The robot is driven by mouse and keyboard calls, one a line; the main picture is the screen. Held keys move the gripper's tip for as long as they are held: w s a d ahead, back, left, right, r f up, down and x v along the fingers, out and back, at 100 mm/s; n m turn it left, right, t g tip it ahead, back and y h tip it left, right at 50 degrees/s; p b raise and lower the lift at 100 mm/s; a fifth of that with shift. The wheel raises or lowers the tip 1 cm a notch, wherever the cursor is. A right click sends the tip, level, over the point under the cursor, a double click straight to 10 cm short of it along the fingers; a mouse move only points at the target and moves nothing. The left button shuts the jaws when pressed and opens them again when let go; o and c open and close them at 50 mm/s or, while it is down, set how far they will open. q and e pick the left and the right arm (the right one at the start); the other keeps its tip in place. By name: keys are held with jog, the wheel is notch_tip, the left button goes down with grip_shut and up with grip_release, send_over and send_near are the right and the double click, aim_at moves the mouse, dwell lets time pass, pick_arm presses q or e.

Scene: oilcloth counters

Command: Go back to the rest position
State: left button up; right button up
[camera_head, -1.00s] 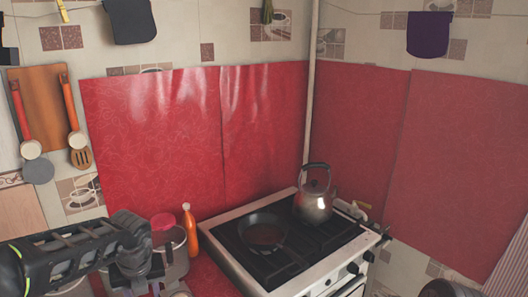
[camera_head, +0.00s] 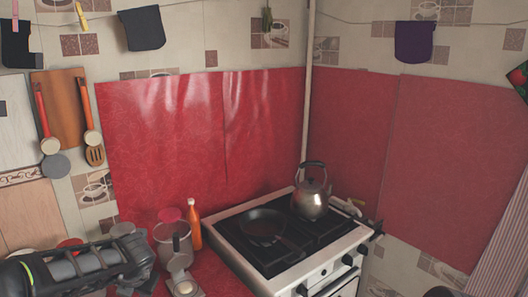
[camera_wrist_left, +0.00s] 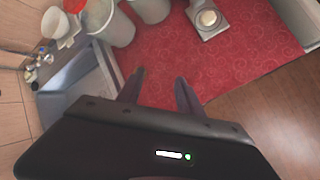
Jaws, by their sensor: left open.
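My left arm reaches in from the lower left in the head view, over the counter's left part. Its gripper shows in the left wrist view (camera_wrist_left: 160,90), with two dark fingers apart and nothing between them. It hangs above the counter with the red patterned oilcloth (camera_wrist_left: 245,50), near its edge, and touches nothing that I can see. My right gripper is not in view.
A stove (camera_head: 340,247) holds a pan (camera_head: 262,222) and a kettle (camera_head: 310,198). An orange bottle (camera_head: 194,228) and a clear container (camera_head: 172,240) stand left of it. A grey sink (camera_wrist_left: 80,95) and wooden floor (camera_wrist_left: 275,115) lie below.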

pick_arm(q)
jog(key=w+d+f+m+t, duration=0.2)
jog(key=d+f+m+t, duration=0.15)
jog(key=f+m, duration=0.75)
jog(key=s+d+f+m+g+h+b, duration=0.1)
jog(key=s+d+f+m+h, duration=0.25)
jog(key=d+f+m, duration=0.3)
jog(key=s+d+f+m+g+h+b, duration=0.1)
jog(key=s+d+f+m+h, duration=0.1)
jog(key=s+d+f+m, duration=0.4)
jog(key=s+d+f+m+g+h, duration=0.1)
jog(key=s+d+f+m+g, duration=0.2)
jog(key=s+f, duration=0.4)
jog(key=s+d+f+m+g+h+b, duration=0.1)
jog(key=s+d+f+m, duration=0.5)
jog(key=s, duration=0.9)
notch_tip(320, 180, down, 2)
jog(key=shift+s+f+g+h, duration=0.15)
jog(key=shift+s+g+h, duration=0.25)
jog(key=shift+g, duration=0.85)
